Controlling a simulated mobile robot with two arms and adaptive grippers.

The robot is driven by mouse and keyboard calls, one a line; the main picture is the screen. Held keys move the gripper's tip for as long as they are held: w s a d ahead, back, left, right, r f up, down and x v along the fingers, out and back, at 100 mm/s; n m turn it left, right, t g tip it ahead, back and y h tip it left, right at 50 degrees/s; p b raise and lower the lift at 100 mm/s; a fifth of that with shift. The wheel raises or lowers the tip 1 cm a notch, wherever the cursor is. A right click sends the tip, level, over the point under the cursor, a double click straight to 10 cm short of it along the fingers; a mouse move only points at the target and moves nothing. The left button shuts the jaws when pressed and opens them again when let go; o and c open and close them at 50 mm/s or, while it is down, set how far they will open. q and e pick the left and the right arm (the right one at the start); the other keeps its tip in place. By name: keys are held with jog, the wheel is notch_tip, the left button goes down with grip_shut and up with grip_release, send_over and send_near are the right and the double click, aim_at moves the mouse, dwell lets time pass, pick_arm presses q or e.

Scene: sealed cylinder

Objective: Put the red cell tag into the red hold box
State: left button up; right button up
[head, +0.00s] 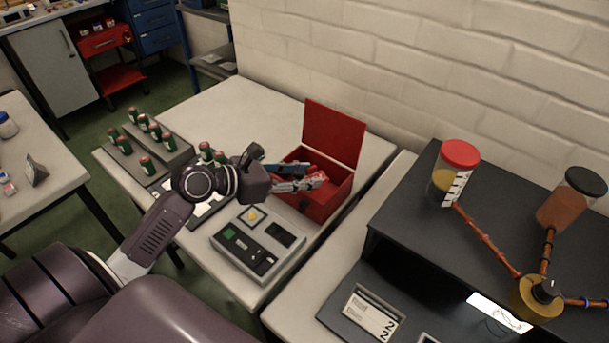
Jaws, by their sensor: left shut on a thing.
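The red hold box (327,205) stands on the pale table with its lid (333,133) raised at the back. My left gripper (312,181) reaches in from the left, with its fingers over the box opening. It is shut on a small red piece, which I take to be the red cell tag (317,179). The fingers hide part of it, and red on red makes its outline hard to see. I cannot tell whether it touches the box. My right gripper is not in view.
A grey device with buttons (258,244) sits in front of the box. Several green cells with red caps (147,165) stand in grey holders at the left. A dark bench (440,245) with jars is at the right. Bare table (250,105) lies behind the box.

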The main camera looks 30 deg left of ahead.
pick_arm(q)
jog(key=shift+f, duration=0.25)
jog(key=shift+f+p, duration=0.3)
jog(key=o, duration=0.8)
jog(key=shift+o, duration=0.2)
jog(key=shift+r, duration=0.15)
jog(key=shift+r+b, duration=0.3)
jog(key=shift+b, duration=0.1)
jog(key=v, duration=1.2)
jog(key=shift+r, duration=0.2)
